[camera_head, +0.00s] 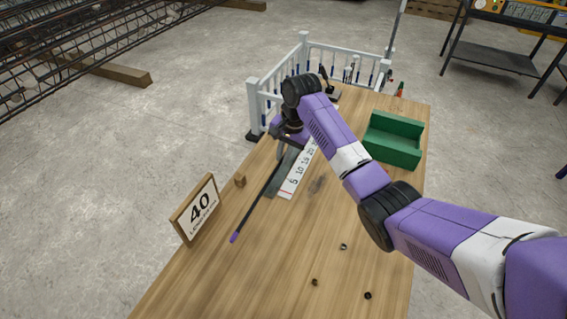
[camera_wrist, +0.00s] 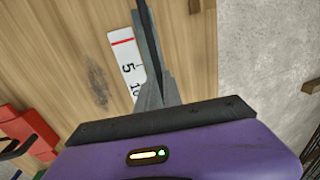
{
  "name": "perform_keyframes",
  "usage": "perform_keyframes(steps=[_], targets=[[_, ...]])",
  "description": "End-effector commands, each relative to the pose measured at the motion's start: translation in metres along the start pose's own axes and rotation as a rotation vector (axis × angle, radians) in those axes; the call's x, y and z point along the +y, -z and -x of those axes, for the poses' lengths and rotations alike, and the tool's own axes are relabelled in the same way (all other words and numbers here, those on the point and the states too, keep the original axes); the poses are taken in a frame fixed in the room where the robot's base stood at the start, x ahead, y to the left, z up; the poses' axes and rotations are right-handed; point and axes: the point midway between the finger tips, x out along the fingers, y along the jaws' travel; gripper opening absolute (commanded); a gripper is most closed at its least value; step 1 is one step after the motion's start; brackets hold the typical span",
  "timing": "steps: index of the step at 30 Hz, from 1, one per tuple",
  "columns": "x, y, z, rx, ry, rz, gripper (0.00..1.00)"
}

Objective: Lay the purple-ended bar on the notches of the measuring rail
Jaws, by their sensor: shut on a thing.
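The dark bar (camera_head: 256,201) has a purple end (camera_head: 234,237) that points to the near left over the table. Its far part runs up to my gripper (camera_head: 284,149), which is shut on it; the fingertips are largely hidden. The measuring rail (camera_head: 274,189) is a grey strip beside a white number scale (camera_head: 297,173). The bar runs along the rail's left side in the head view. In the wrist view the bar (camera_wrist: 146,22) passes over the grey rail (camera_wrist: 151,62), beside the scale (camera_wrist: 126,60). I cannot tell whether the bar touches the notches, which are not clear.
A green holder (camera_head: 393,140) is at the right. Small dark rings (camera_head: 315,282) lie in front. A white fence-like rack (camera_head: 343,62) stands at the back.

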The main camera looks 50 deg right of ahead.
Motion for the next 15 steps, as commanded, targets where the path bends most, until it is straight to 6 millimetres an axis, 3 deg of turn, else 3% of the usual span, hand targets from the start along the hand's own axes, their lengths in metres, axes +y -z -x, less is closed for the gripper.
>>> perform_keyframes(steps=[7, 15], targets=[[0.006, 0.0, -0.032, -0.001, -0.001, 0.001, 0.0], [0.007, 0.0, -0.038, 0.0, 0.001, 0.001, 0.0]])
